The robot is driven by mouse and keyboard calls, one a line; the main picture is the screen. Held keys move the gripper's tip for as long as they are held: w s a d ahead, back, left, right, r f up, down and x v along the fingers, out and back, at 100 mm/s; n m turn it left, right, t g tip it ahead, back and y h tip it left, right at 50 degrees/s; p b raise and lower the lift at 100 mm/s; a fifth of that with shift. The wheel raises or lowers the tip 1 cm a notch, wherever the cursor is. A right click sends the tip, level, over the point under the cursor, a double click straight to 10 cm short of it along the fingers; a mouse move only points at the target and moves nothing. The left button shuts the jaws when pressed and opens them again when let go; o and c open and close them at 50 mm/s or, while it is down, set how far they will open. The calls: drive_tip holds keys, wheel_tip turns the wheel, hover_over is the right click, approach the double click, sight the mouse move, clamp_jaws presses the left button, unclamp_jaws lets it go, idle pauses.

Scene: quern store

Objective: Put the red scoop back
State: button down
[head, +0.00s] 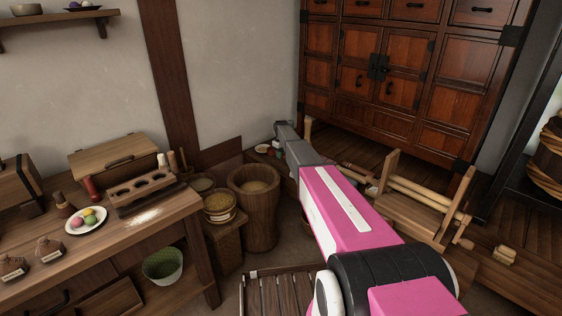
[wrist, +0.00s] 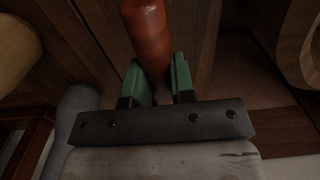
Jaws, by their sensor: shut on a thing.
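In the wrist view my gripper (wrist: 160,84) has its two green fingers closed on the red scoop (wrist: 146,35). Only a smooth, rounded red part of the scoop shows, reaching up past the fingertips; its bowl cannot be made out. In the head view my pink and grey arm reaches toward the wall left of the red cabinet. My gripper (head: 279,140) is small there, above the floor behind the wooden mortar, and the scoop in it cannot be made out.
A wooden mortar (head: 255,205) and a stool with a sieve (head: 220,206) stand left of my arm. The workbench (head: 150,222) holds a holed rack (head: 143,190), a plate of sweets (head: 86,220) and a red-handled thing (head: 91,188). A wooden frame (head: 415,205) stands right.

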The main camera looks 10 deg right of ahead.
sight(281, 164)
drive_tip(key=shift+f, duration=2.05)
drive_tip(key=c, duration=1)
unclamp_jaws()
drive_tip(key=shift+f, duration=0.1)
